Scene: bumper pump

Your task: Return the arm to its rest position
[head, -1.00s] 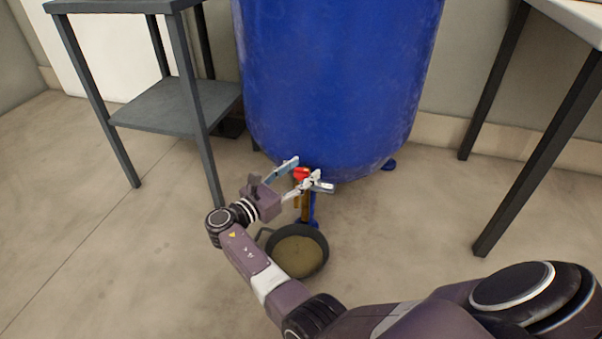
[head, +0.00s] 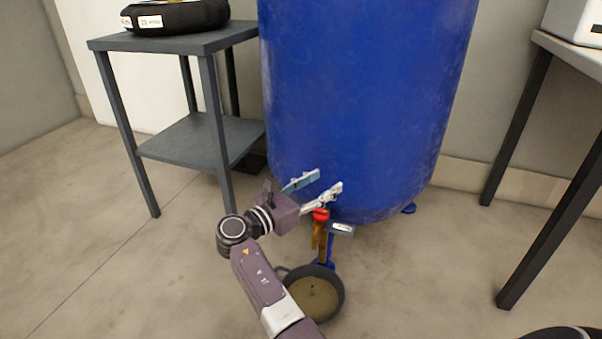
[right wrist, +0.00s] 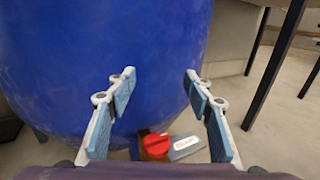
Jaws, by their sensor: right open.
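My right gripper (head: 325,184) is open and empty in the head view, close in front of the lower part of the blue tank (head: 365,90). Below its fingers is a red valve knob (head: 321,214) on a brass-coloured tap (head: 319,237), with a grey labelled lever (head: 341,229) beside it. The right wrist view shows both fingers (right wrist: 161,85) spread apart with the tank ahead, and the red knob (right wrist: 156,144) low between them, apart from both fingers. My left gripper is in neither view.
A dark pan (head: 315,295) with brownish contents stands on the floor under the tap. A grey side table (head: 185,42) with a lower shelf and a black round item (head: 178,16) is at left. A dark-legged table (head: 570,160) is at right. Floor at front left is clear.

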